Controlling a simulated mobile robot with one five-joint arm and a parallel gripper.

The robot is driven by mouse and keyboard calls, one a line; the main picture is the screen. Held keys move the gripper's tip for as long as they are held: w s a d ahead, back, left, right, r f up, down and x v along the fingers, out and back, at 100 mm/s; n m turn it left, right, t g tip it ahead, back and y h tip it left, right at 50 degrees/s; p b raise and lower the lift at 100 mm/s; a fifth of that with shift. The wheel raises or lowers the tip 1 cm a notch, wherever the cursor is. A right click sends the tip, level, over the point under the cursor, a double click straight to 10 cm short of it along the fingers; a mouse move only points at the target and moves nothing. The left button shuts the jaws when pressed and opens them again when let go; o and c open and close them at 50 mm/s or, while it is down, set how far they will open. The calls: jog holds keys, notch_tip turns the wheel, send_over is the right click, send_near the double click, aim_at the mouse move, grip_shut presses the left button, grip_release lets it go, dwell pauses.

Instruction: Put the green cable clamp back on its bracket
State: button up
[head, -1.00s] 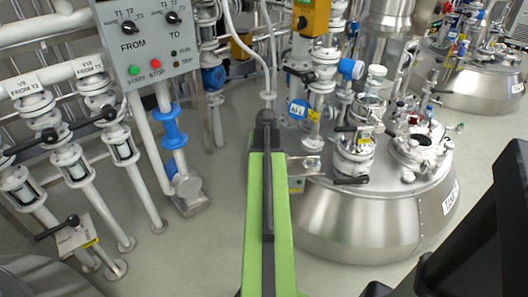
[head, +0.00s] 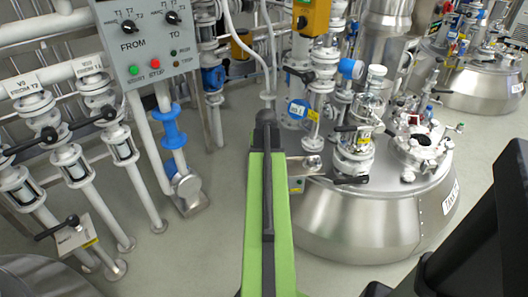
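I cannot make out the green cable clamp or its bracket in the head view. The long green and black bar rising from the bottom centre is my arm, and it hides part of the floor and the left edge of the near tank. My gripper is not visible, so I cannot see whether it holds anything.
A steel tank (head: 365,222) with valves and fittings on top stands right of my arm. A grey control box (head: 148,38) and white pipes with black-handled valves (head: 72,160) are at left. Another tank (head: 485,88) stands far right. Grey floor (head: 215,245) is clear left of my arm.

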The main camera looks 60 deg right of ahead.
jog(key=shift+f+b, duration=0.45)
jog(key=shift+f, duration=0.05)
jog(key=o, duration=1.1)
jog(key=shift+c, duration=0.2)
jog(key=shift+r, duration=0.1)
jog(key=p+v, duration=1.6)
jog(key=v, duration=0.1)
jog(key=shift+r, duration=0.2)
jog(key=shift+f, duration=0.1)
